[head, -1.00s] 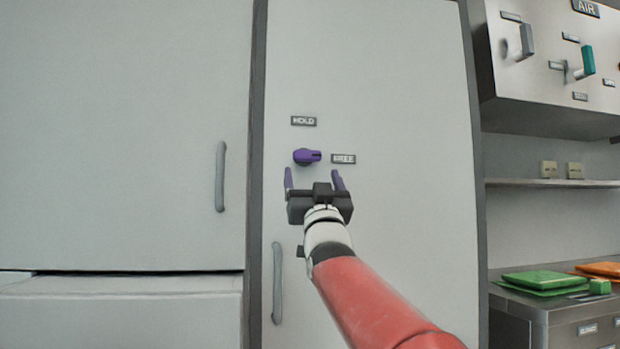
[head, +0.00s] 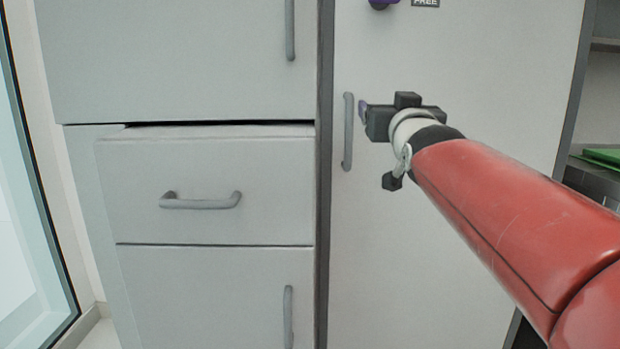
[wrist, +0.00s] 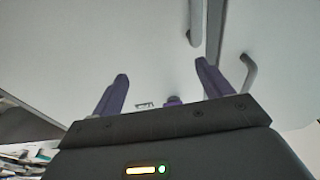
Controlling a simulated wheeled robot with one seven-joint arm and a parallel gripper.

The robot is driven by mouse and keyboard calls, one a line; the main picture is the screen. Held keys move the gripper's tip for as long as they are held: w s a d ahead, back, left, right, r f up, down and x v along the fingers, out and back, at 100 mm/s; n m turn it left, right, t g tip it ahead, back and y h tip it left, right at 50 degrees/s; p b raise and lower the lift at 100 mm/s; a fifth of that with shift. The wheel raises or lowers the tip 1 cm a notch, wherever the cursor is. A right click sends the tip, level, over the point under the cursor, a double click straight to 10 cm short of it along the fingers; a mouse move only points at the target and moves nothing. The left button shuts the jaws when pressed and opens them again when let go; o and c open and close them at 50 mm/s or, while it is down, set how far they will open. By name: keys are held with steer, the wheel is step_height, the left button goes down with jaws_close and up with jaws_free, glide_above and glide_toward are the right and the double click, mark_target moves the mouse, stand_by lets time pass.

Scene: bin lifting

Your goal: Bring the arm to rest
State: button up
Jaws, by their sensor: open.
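My gripper (wrist: 162,92) shows two purple fingers spread apart in the wrist view, with nothing between them but the pale cabinet door behind. In the head view my gripper (head: 364,108) is in front of the tall door (head: 450,260), just right of that door's vertical grey handle (head: 348,132). Its fingers are mostly hidden behind its dark body there. The purple knob (head: 380,4) is cut off at the top edge, beside the FREE label (head: 425,3). The knob also shows in the wrist view (wrist: 173,101), beyond the fingers.
At left are an upper cabinet door (head: 180,60), a drawer with a horizontal handle (head: 200,200) and a lower door (head: 220,300). A glass panel (head: 25,220) stands at far left. A counter with a green item (head: 604,155) is at the right edge.

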steer(key=s+f+g, duration=0.7)
steer(key=s+f, duration=0.7)
steer(key=f, duration=0.4)
steer(key=s+f+g, duration=0.7)
steer(key=s+f, duration=0.8)
steer(key=f, duration=0.3)
steer(key=shift+d+f, duration=0.2)
steer(key=shift+f, duration=0.1)
